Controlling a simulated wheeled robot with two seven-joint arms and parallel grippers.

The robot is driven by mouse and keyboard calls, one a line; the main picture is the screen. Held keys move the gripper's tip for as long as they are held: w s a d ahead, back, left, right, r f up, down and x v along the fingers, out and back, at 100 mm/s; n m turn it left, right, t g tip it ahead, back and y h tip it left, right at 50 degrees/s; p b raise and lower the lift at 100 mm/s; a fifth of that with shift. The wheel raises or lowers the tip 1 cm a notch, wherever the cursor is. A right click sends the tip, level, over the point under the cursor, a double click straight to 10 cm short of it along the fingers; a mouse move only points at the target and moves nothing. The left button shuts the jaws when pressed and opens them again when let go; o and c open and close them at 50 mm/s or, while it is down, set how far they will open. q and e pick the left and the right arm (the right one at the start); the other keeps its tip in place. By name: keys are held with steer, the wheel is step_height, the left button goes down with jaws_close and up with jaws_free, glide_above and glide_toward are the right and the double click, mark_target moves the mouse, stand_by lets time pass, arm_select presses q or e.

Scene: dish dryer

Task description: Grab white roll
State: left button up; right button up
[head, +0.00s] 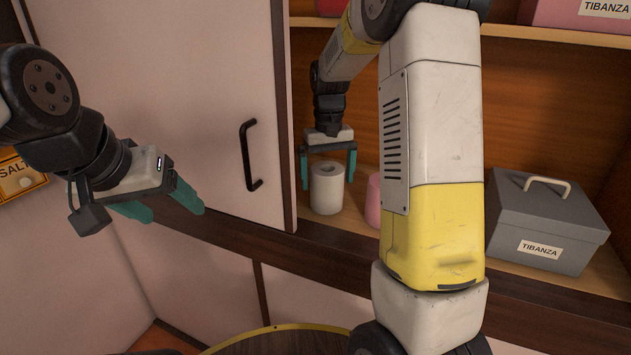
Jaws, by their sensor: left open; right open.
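The white roll (326,188) stands upright on a wooden shelf inside the cupboard, in the middle of the head view. My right gripper (328,168) points down over it, with its two teal fingers spread, one to each side of the roll's top. I cannot tell whether the fingers touch the roll. My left gripper (172,205) is open and empty at the left, in front of the pale cupboard door and well away from the roll.
A pink object (373,200) stands right of the roll, partly hidden by my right arm. A grey handled box (547,222) sits further right. A pale door (170,90) with a black handle (250,155) stands left of the roll. A shelf board (555,35) runs above.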

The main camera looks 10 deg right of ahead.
step_height(320, 180, down, 2)
steer(key=shift+f, duration=0.15)
steer(key=c, duration=1.4)
steer(key=shift+c, duration=0.4)
